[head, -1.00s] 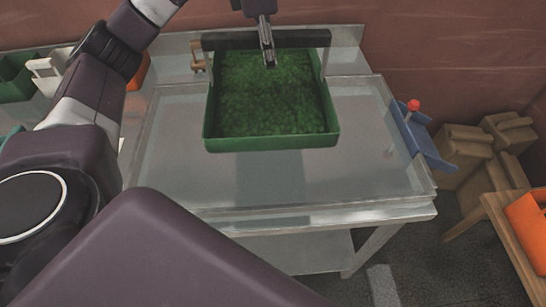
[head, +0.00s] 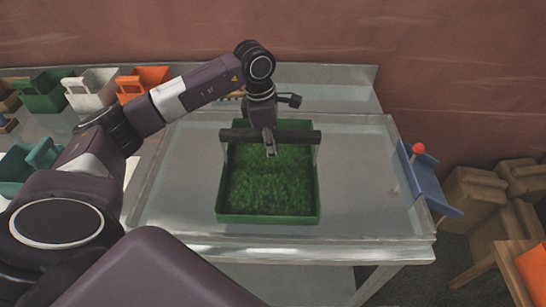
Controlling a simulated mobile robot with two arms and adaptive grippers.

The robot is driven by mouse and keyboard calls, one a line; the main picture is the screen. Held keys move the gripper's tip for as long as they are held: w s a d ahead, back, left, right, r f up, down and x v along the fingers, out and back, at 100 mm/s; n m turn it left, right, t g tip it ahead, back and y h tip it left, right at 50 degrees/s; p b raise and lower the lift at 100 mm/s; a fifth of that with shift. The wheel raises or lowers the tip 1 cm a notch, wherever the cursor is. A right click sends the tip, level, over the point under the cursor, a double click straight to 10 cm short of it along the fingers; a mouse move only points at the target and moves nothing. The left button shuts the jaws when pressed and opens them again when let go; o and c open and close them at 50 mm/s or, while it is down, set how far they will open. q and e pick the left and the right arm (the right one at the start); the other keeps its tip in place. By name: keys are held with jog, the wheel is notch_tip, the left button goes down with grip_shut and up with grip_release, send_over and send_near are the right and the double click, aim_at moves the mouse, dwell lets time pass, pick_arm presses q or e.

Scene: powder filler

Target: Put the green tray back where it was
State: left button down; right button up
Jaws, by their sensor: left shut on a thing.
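The green tray (head: 268,219) is over the middle of the metal table, full of a green grainy material. A dark bar (head: 300,137) on grey side uprights spans it as a handle. My left gripper (head: 270,148) comes down from above at the middle of this bar and is shut on it. The fingertips partly cover the bar. I cannot tell whether the tray's underside touches the table top. My right gripper is not in view.
The metal table (head: 375,190) is clear on both sides of the tray. A blue holder with a red knob (head: 419,149) is at its right edge. Green, white and orange bins (head: 92,88) stand at the back left. Cardboard boxes (head: 480,190) are at the right.

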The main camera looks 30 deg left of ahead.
aim_at(274, 169)
pick_arm(q)
jog(key=shift+f, duration=0.65)
notch_tip(274, 169, down, 4)
jog(key=shift+r+p, duration=0.1)
jog(key=shift+p, duration=0.65)
jog(key=shift+f, duration=0.25)
jog(key=c, duration=1.7)
grip_release()
jog(key=shift+c, duration=0.2)
